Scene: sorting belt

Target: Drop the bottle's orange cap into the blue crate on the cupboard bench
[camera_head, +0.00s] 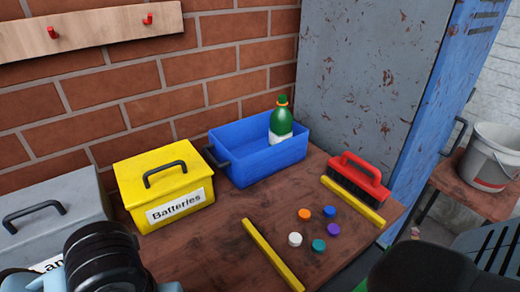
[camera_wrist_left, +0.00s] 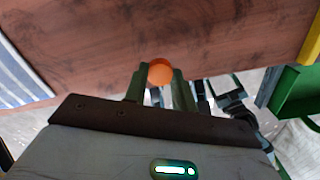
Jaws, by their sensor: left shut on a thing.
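My left gripper (camera_wrist_left: 158,85) is shut on a round orange cap (camera_wrist_left: 160,72), seen between its fingertips in the left wrist view. The wooden bench top shows beyond it there. In the head view, the blue crate (camera_head: 262,163) stands on the bench against the brick wall. A green bottle (camera_head: 281,122) with a white lower part and an orange band at its neck stands inside the crate, its base hidden. Another orange cap (camera_head: 304,214) lies on the bench among other coloured caps. In the head view, my left arm is at the lower left; its fingers are out of sight.
A yellow Batteries box (camera_head: 160,183) stands left of the crate, with a grey box (camera_head: 52,222) farther left. A red-handled brush (camera_head: 360,177) lies right of the crate. Two yellow strips (camera_head: 272,255) flank the loose caps. A tall locker (camera_head: 365,80) bounds the right side.

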